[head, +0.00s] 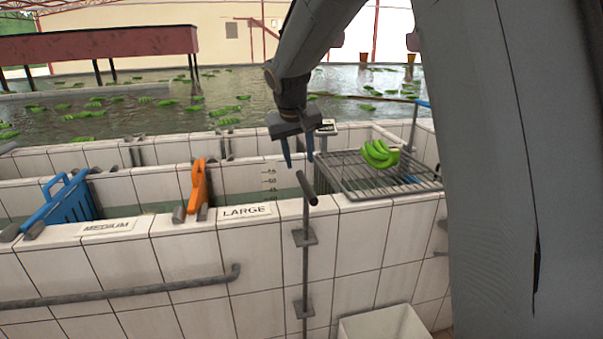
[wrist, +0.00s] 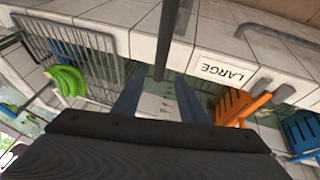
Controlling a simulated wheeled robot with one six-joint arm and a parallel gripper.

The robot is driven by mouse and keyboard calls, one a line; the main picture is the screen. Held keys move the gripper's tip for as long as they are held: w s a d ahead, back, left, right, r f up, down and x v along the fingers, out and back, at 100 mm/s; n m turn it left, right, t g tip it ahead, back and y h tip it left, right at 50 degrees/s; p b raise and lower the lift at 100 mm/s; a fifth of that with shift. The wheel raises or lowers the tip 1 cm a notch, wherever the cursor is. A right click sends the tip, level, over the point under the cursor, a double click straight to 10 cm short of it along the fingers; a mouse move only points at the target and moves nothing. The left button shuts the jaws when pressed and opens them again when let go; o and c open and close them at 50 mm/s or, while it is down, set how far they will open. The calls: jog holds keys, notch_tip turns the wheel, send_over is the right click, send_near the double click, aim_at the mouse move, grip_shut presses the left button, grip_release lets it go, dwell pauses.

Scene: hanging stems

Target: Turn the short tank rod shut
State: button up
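The short tank rod (head: 305,265) stands upright against the tiled front wall in brackets, with a grey bar handle (head: 306,188) at its top, near the LARGE label (head: 244,211). My gripper (head: 298,160) is above the handle, pointing down, its two blue fingers apart with nothing seen between them. In the wrist view a dark grey bar (wrist: 170,38), seemingly the rod or its handle, ends just beyond the fingers (wrist: 158,98), apart from them as far as I can tell. My arm does not hide the handle in the head view.
A wire rack (head: 350,178) with green bananas (head: 379,154) is to the right. An orange gate (head: 198,186) and a blue gate (head: 62,204) stand left along the tank wall. A grey pipe (head: 130,293) runs along the front. A white bin (head: 385,325) is below right.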

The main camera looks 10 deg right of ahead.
aim_at(302, 176)
jog(key=shift+p+x, duration=1.1)
jog(key=shift+x, duration=2.75)
grip_shut()
